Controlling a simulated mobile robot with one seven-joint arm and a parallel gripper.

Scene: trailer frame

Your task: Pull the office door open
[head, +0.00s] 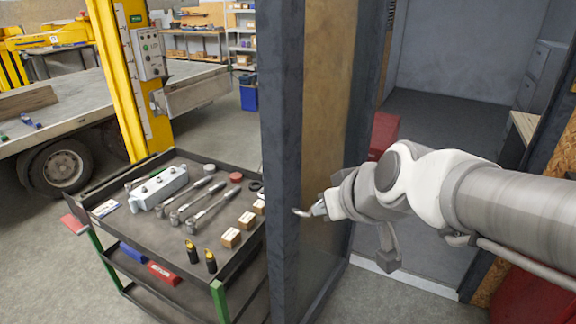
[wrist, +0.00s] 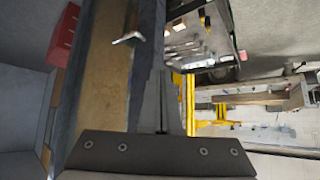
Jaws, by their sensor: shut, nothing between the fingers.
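The office door (head: 281,150) stands open, its dark grey frame around a tan wooden-looking panel. It also fills the left middle of the wrist view (wrist: 105,75). A silver lever handle (head: 304,212) sticks out by the door edge in the head view, and it shows near the top of the wrist view (wrist: 128,38). My arm reaches in from the right across the door. My gripper (wrist: 161,105) is shut and empty beside the door edge, apart from the handle in the wrist view. In the head view the fingers are hard to make out.
The office doorway is open behind my arm, with a pale threshold (head: 405,277) and bare floor. A red object (head: 384,133) stands inside. A tool trolley (head: 125,268) stands close to the door on the left. A yellow lift column (head: 118,80) and trailer bed (head: 70,97) are behind it.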

